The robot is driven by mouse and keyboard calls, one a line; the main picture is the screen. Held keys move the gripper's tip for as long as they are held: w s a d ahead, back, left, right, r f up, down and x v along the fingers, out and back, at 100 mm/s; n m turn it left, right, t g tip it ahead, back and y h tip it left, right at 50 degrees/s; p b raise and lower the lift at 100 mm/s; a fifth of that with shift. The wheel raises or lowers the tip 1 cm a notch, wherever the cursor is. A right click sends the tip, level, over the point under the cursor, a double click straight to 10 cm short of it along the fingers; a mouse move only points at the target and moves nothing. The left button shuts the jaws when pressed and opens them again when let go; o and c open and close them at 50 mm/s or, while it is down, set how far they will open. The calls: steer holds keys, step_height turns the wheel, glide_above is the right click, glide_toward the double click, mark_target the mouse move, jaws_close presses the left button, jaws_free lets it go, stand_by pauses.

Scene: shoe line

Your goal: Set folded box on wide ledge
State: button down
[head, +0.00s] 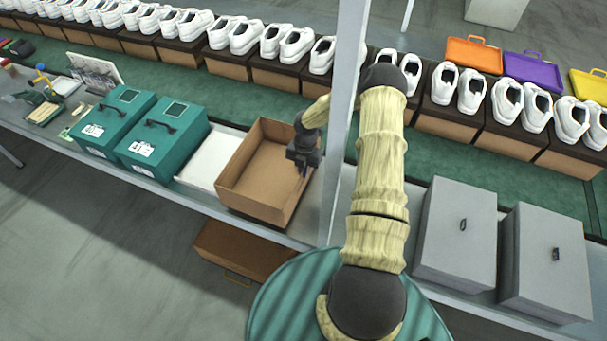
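An open-topped brown cardboard box (237,191) stands on the grey ledge (60,138) that runs along the front of the green conveyor. The box looks empty. My gripper (303,168) points down at the box's right wall, overlapping its upper right corner in the head view. The fingers are small and dark, so I cannot tell whether they are open, shut or touching the wall. The grey post and my arm hide part of the ledge to the right of the box.
Two teal boxes (160,138) and a white panel (210,158) lie left of the cardboard box. Two grey boxes (455,235) stand on the right. A grey post (346,110) rises beside my arm. White shoes (245,36) line the conveyor. A brown box (240,250) sits below.

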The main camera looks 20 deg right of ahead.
steer(key=shift+a+f+p, duration=0.1)
steer(key=shift+f+p, duration=0.25)
steer(key=shift+f, duration=1)
steer(key=shift+f, duration=0.2)
steer(key=c, duration=1.6)
jaws_free()
steer(key=shift+c, duration=0.2)
steer(key=shift+r, duration=0.15)
steer(key=r+b, duration=0.1)
steer(key=r, duration=0.3)
steer(key=r+b, duration=0.1)
steer(key=r, duration=0.3)
steer(key=w+d+r+b, duration=0.1)
steer(key=r, duration=0.3)
